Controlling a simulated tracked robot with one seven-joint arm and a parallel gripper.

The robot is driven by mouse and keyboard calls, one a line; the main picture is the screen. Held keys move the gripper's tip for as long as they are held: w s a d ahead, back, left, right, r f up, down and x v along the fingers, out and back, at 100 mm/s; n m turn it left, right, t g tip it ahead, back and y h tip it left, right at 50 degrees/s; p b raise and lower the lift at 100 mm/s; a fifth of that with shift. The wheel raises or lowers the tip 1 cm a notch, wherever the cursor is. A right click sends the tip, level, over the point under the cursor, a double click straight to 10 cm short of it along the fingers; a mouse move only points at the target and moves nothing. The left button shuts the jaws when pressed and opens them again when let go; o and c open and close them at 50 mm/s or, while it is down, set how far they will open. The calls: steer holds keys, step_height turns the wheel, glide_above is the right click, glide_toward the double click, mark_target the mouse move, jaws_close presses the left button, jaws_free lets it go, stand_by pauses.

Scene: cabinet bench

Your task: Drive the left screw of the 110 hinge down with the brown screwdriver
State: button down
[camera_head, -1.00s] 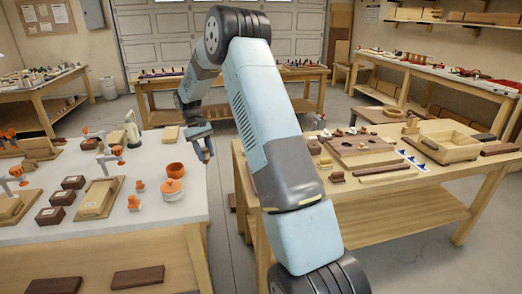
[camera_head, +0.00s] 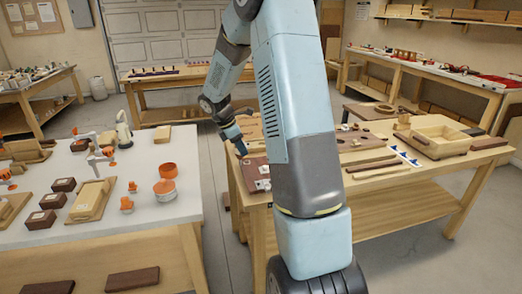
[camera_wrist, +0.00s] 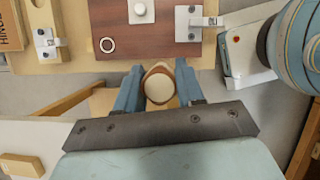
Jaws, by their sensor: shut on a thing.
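My gripper (camera_wrist: 158,82) is shut on the brown screwdriver (camera_wrist: 159,86), seen nearly end-on as a round cream-and-brown handle between the fingers. Its tip is hidden below the handle. In the head view my gripper (camera_head: 240,150) hangs over the left end of the right-hand bench. A dark reddish-brown board (camera_wrist: 150,38) lies just ahead of the fingers, with a metal hinge (camera_wrist: 190,23) on its right part. Another metal hinge (camera_wrist: 47,43) sits on a pale wooden block to the left.
An open wooden box (camera_head: 437,138) and several blue-and-white pieces stand farther right on the bench. A white-topped table (camera_head: 95,215) with orange parts is left, across a floor gap.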

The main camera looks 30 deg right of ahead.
steer(key=s+d+n+t, duration=0.3)
steer(key=s+d+n, duration=0.1)
steer(key=s+n, duration=0.3)
steer(key=shift+w+a+f, duration=0.1)
steer(key=shift+a+f, duration=0.05)
steer(key=shift+f, duration=2.5)
steer(key=shift+w, duration=0.2)
steer(key=shift+f, duration=0.4)
steer(key=shift+g, duration=0.3)
